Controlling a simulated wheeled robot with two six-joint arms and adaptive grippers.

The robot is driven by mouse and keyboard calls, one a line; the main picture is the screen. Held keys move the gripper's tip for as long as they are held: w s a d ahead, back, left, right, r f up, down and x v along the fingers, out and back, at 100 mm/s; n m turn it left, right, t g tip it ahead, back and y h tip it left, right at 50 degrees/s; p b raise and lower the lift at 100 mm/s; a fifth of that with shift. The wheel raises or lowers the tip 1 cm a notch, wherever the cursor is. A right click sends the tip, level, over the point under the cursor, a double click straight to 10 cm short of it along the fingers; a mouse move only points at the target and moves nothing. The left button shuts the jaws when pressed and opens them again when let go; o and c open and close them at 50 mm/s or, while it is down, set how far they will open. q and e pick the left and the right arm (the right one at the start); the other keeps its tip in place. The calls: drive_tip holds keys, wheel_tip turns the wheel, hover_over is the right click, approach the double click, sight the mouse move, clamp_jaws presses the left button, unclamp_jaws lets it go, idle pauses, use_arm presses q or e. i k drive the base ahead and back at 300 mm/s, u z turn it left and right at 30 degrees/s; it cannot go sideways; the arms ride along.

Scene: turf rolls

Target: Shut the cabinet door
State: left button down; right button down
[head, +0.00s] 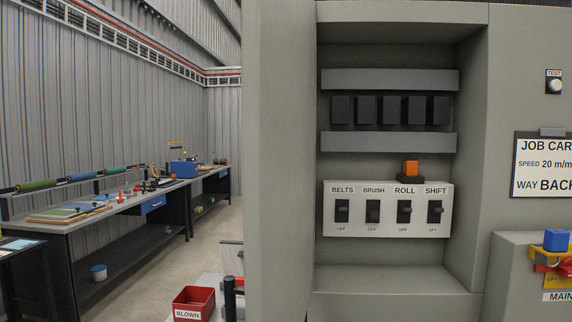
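The grey cabinet (395,279) stands open in the head view, its recess facing me. The cabinet door (278,160) appears to be the tall grey panel standing out towards me along the left side of the opening. Its top and bottom run out of the picture. Inside the recess is a white switch panel (387,230) with black switches under the words BELTS, BRUSH, ROLL and SHIFT. Neither of my grippers shows in this view.
Right of the opening are a job card (543,181) and a blue block (556,240) by a red handle. A red BLOWN bin (194,303) stands low left. Workbenches (110,220) line the left wall.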

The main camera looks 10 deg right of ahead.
sight(278, 58)
drive_tip(key=k, duration=0.35)
drive_tip(key=u, duration=1.1)
drive_tip(key=i, duration=1)
drive_tip(key=z, duration=2.35)
drive_tip(key=k, duration=0.35)
drive_tip(key=z, duration=0.2)
